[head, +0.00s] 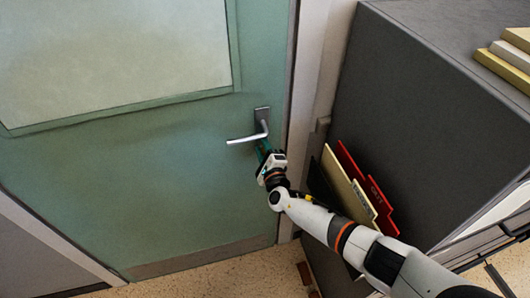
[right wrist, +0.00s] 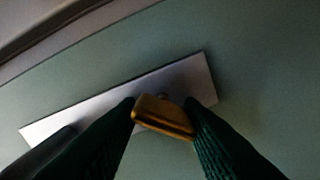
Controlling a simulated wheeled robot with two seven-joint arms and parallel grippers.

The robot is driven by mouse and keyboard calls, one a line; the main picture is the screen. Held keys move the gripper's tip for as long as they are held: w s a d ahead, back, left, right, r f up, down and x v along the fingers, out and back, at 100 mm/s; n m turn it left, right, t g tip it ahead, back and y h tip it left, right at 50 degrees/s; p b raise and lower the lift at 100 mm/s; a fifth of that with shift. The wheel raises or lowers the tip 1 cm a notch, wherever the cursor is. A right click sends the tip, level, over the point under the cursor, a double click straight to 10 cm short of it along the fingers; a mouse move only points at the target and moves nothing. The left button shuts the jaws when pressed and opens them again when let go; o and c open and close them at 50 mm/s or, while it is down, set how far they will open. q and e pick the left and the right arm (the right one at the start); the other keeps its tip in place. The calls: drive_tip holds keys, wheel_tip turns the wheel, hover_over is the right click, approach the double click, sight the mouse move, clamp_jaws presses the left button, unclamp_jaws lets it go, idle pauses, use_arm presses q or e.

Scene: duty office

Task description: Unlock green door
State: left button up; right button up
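The green door (head: 170,170) stands closed in its frame, with a silver lever handle (head: 246,138) on a metal plate (head: 262,114) near its right edge. My right gripper (head: 263,148) is just below the handle, close to the door. My left gripper is out of view.
A dark grey cabinet (head: 430,110) stands close on the right of the door. Red and cream folders (head: 350,185) are in a holder on its side, beside my right arm. Yellowish folders or books (head: 505,65) lie on top. Speckled floor (head: 200,280) shows below.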

drive_tip(key=shift+w+d, duration=0.1)
drive_tip(key=shift+d, duration=0.05)
drive_tip(key=shift+d+f, duration=0.1)
drive_tip(key=shift+s+d+p, duration=0.3)
drive_tip(key=shift+s+p, duration=0.2)
drive_tip(key=shift+p, duration=0.05)
drive_tip(key=p+v, duration=0.4)
drive_tip(key=v, duration=0.4)
drive_tip(key=shift+p, duration=0.3)
drive_tip(key=shift+f, duration=0.1)
